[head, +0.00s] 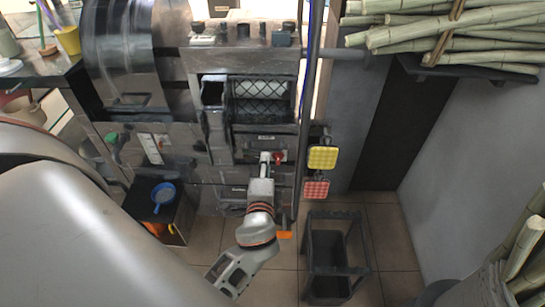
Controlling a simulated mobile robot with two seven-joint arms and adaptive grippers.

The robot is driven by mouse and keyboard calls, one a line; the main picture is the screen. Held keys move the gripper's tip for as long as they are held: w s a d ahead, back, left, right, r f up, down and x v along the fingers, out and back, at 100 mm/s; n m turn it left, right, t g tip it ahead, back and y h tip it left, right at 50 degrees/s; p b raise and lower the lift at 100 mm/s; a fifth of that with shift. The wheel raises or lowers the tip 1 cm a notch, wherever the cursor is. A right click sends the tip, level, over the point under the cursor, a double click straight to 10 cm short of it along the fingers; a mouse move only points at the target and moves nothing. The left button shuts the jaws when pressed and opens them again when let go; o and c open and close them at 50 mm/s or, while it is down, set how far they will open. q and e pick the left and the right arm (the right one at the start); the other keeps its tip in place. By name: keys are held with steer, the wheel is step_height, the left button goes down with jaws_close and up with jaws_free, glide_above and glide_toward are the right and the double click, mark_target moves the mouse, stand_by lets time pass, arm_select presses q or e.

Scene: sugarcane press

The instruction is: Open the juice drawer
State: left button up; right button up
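The metal sugarcane press (245,60) stands ahead, with a dark meshed opening in its front. Below the opening is a front panel (265,138) with a small label plate. A lower, drawer-like front (232,192) also bears a small label. I cannot read the labels, so I cannot tell which front is the juice drawer. My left gripper (266,160) is at the press front, just below the upper panel and beside a small red part (279,157). Its fingers are small, and I cannot tell whether they touch or grip anything. My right gripper is out of view.
A dark vertical pole (308,90) stands right of my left gripper. Yellow (322,157) and red (316,188) square pads hang beside it. A dark open-framed bin (331,262) stands on the tiled floor. A dark box with a blue pan (163,195) is at left. Cane fills the upper-right shelf (470,70).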

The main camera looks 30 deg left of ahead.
arm_select(q)
steer(key=x, duration=0.6)
steer(key=shift+w+a, duration=0.2)
steer(key=shift+w, duration=0.1)
steer(key=shift+f, duration=0.1)
jaws_close()
